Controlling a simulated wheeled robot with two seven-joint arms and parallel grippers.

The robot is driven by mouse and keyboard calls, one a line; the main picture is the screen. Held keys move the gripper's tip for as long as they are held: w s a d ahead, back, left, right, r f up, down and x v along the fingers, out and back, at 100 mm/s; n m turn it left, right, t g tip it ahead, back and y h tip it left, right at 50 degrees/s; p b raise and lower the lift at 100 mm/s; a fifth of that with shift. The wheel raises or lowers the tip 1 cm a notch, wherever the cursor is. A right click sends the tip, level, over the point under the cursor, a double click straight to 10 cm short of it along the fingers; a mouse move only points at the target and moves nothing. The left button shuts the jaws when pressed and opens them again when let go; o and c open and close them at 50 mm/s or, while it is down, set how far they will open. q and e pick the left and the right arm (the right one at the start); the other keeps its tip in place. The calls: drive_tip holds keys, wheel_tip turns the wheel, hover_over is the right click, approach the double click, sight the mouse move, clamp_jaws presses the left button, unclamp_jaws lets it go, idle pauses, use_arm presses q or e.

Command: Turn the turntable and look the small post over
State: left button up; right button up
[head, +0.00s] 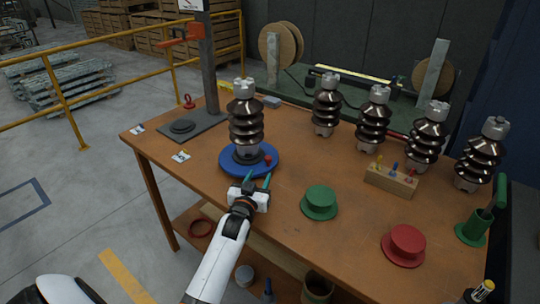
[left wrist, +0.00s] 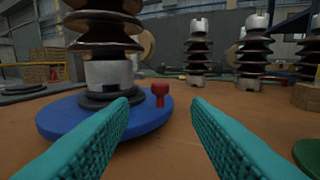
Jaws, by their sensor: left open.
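The turntable is a blue disc (head: 232,166) on the orange-brown table, with a red knob (head: 267,159) standing near its rim. A dark brown ribbed post (head: 246,122) with grey metal ends stands upright on its middle. In the left wrist view the disc (left wrist: 60,125), the red knob (left wrist: 160,92) and the post's lower part (left wrist: 108,72) show; the post's top is cut off. My left gripper (head: 258,181) is open and empty at the near side of the disc. Its teal fingers (left wrist: 160,118) point toward the knob, apart from it. My right gripper is not in view.
Several similar posts (head: 373,121) stand along the table's back right, by a wooden block (head: 391,182) with coloured pegs. A green stand (head: 319,203) and a red stand (head: 404,246) are on the right. A grey pillar (head: 208,65) rises behind the turntable, left.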

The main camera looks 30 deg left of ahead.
sight(267, 160)
use_arm(q)
drive_tip(key=x, duration=0.4)
drive_tip(key=shift+w+r, duration=0.25)
drive_tip(key=x, duration=0.4)
drive_tip(key=shift+a+f, duration=0.1)
drive_tip(key=shift+f, duration=0.1)
drive_tip(key=shift+w+a, duration=0.1)
drive_tip(key=shift+w, duration=0.25)
drive_tip(key=shift+w+a, duration=0.15)
drive_tip(key=shift+w, duration=0.4)
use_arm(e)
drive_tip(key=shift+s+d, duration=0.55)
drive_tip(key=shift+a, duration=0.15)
use_arm(q)
clamp_jaws()
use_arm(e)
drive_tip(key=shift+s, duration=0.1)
